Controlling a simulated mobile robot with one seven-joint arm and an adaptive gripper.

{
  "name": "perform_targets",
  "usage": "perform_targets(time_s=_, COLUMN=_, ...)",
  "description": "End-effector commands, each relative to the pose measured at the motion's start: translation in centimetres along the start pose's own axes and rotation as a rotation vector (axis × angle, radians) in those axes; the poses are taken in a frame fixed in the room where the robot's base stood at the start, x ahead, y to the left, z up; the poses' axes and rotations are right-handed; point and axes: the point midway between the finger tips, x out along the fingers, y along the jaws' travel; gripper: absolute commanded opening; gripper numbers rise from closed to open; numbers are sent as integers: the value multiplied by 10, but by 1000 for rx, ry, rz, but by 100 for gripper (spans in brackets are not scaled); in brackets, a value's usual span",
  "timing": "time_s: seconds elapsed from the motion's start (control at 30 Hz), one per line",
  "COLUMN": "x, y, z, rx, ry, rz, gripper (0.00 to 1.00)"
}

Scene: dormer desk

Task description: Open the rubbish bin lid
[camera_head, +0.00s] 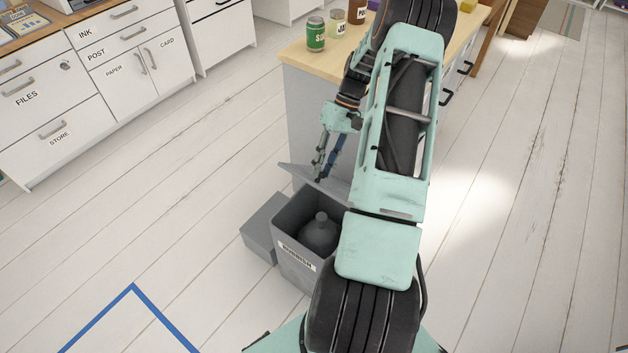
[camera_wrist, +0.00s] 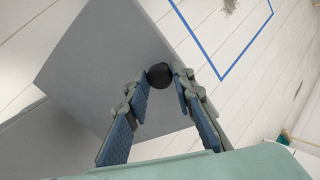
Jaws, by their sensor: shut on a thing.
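The grey rubbish bin (camera_head: 291,269) stands on the floor with a label on its front wall. Its lid (camera_head: 299,176) is raised at the far side, tilted up, and the bin's inside shows. A dark grey rounded thing with a narrow neck (camera_head: 320,238) sits inside. My gripper (camera_head: 319,173) is at the raised lid. In the wrist view the grey lid (camera_wrist: 105,65) fills the upper left, and the fingertips are shut around a round black knob (camera_wrist: 159,75) on it. My arm hides the bin's right side and part of the lid.
A low grey box (camera_head: 262,229) stands against the bin's left side. A wood-topped desk (camera_head: 300,60) with a green can (camera_head: 316,35) stands behind the bin. White cabinets (camera_head: 60,135) line the left. Blue floor tape (camera_head: 100,318) lies at front left; the plank floor between is clear.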

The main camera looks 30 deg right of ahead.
Motion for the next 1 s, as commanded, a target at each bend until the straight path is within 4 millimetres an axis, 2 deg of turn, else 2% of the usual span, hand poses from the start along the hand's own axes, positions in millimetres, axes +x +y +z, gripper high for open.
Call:
perform_targets(time_s=0.03, x=-12, y=13, z=-4, rx=4, ry=15, rz=20, gripper=0)
perform_targets(time_s=0.1, x=-22, y=20, z=-7, rx=5, ry=16, rz=22, gripper=0)
perform_targets(time_s=0.4, x=-47, y=43, z=-13, rx=9, ry=11, rz=24, gripper=0)
perform_targets(time_s=1.0, x=-54, y=52, z=-14, rx=11, ry=5, rz=18, gripper=0)
